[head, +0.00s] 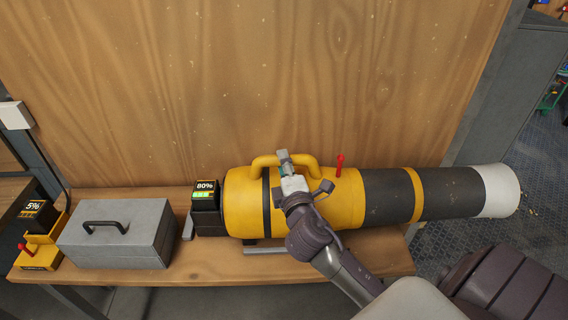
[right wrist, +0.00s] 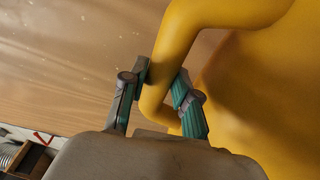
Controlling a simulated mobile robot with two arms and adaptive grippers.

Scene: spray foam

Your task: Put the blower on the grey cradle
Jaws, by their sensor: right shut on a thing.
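The blower (head: 345,200) is a large yellow and black tube with a white nozzle end, lying lengthwise over the bench. Its yellow handle (head: 262,163) is on top, and a battery reading 80% (head: 205,208) is at its left end. My right gripper (head: 285,165) is shut on the handle; in the right wrist view its teal-padded fingers (right wrist: 161,84) stand on both sides of the handle (right wrist: 165,62). Grey parts of the cradle (head: 264,248) show below the blower's body; most of it is hidden, and I cannot tell whether the blower touches it. My left gripper is not in view.
A grey toolbox (head: 118,236) stands on the wooden bench (head: 205,262) left of the blower. A yellow charger (head: 40,257) with a 5% battery (head: 38,215) is at the far left. A wooden panel (head: 250,75) rises behind. The nozzle overhangs the bench's right edge.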

